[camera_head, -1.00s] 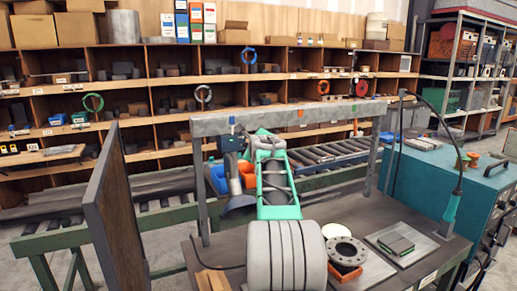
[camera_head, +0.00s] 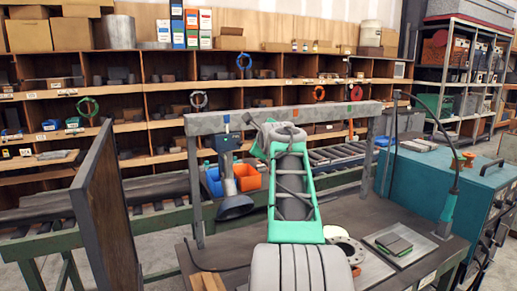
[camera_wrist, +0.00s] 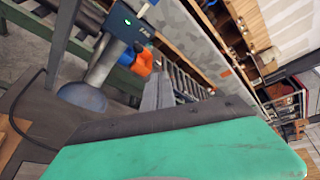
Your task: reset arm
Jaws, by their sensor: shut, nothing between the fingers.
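My arm reaches forward from the bottom of the head view, over the workbench (camera_head: 385,205). Its teal link ends near the grey crossbar (camera_head: 225,121) of the bench frame. My gripper (camera_wrist: 165,92) shows in the wrist view as grey fingers beyond the teal hand; they are shut and empty. Its fingertips cannot be made out in the head view. A grey flange (camera_head: 349,247) lies on the bench right of my arm, partly hidden by it.
A dark upright panel (camera_head: 105,215) stands left. A teal cabinet (camera_head: 430,180) stands right.

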